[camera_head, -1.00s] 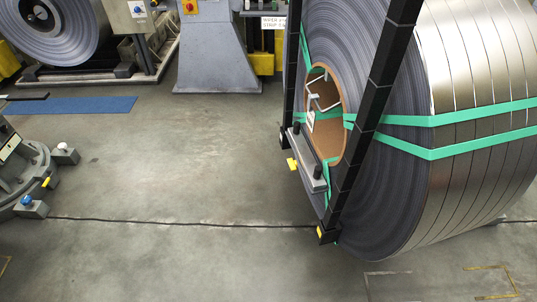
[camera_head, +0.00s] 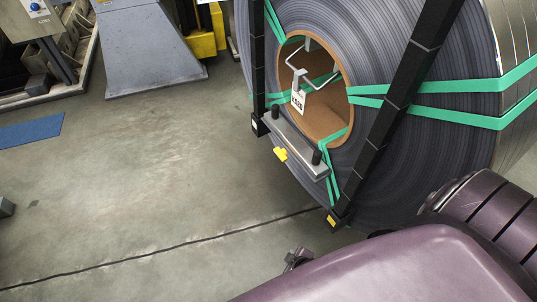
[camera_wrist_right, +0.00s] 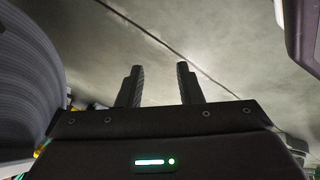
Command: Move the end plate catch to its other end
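A grey bar-like end plate (camera_head: 296,146) with two black posts sits in front of the steel coil's core. A small yellow piece (camera_head: 280,154), which looks like the catch, sticks out under the plate towards its left end. In the right wrist view my right gripper (camera_wrist_right: 160,84) has its two fingers apart with only floor between them. In the head view my purple right arm reaches in from the lower right, below the coil and apart from the plate; its fingers cannot be made out there. My left gripper is not in view.
The large steel coil (camera_head: 390,160) with green straps fills the right. Black uprights (camera_head: 408,95) stand either side of its core, where a white tag (camera_head: 298,101) hangs. A grey machine stand (camera_head: 150,50) is at the back left.

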